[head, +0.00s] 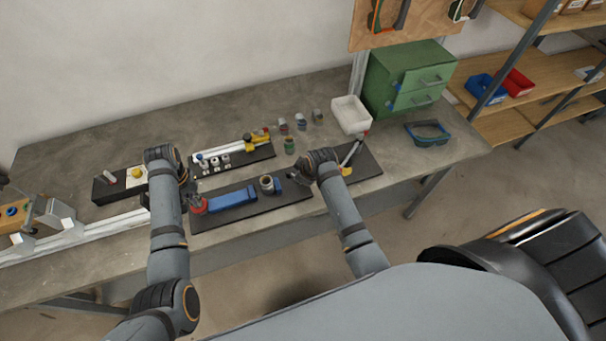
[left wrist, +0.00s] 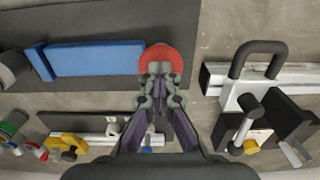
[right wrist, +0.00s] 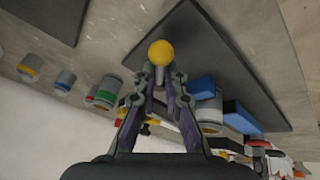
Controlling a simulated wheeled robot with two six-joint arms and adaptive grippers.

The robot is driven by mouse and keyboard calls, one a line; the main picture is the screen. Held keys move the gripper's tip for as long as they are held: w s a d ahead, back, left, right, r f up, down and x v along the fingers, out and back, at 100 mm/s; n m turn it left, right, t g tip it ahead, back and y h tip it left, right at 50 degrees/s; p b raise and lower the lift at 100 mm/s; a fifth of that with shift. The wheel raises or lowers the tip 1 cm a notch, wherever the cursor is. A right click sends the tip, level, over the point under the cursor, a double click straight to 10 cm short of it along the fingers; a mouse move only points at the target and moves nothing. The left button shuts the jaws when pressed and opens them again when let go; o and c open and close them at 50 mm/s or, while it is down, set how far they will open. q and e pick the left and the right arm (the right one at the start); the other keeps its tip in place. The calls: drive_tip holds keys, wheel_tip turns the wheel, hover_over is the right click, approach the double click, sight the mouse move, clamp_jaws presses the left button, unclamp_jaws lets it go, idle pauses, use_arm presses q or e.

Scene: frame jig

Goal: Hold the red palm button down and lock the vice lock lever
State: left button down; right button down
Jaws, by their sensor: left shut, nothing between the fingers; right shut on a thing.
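The red palm button (head: 199,206) is at the left end of the dark vice plate (head: 285,205). My left gripper (head: 189,193) is shut and empty, its fingertips at the button; the left wrist view shows the red disc (left wrist: 168,58) just past the tips. How far it is pressed I cannot tell. The blue vice (head: 232,198) lies to the right of the button. My right gripper (head: 300,179) is over the plate's right end. In the right wrist view its fingers are shut on the grey stem below a yellow knob (right wrist: 160,52), apparently the vice lock lever. The head view hides this knob.
Behind stands a dark plate with a yellow-ended fixture (head: 232,153). Several small cans (head: 290,146) are near it. A clamp with a red-tipped lever (head: 357,147) is right of my right gripper. A white bin (head: 350,114) and green drawers (head: 408,78) stand at the back right.

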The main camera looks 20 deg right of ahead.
drive_tip(key=shift+s+a+f+m+h, duration=0.15)
drive_tip(key=shift+s+f+m+h, duration=0.2)
drive_tip(key=shift+m, duration=0.15)
idle(0.3)
drive_tip(key=c, duration=1.4)
unclamp_jaws()
drive_tip(key=shift+s+r, duration=0.1)
drive_tip(key=shift+s, duration=0.05)
drive_tip(key=shift+w+r, duration=0.1)
drive_tip(key=shift+w, duration=0.1)
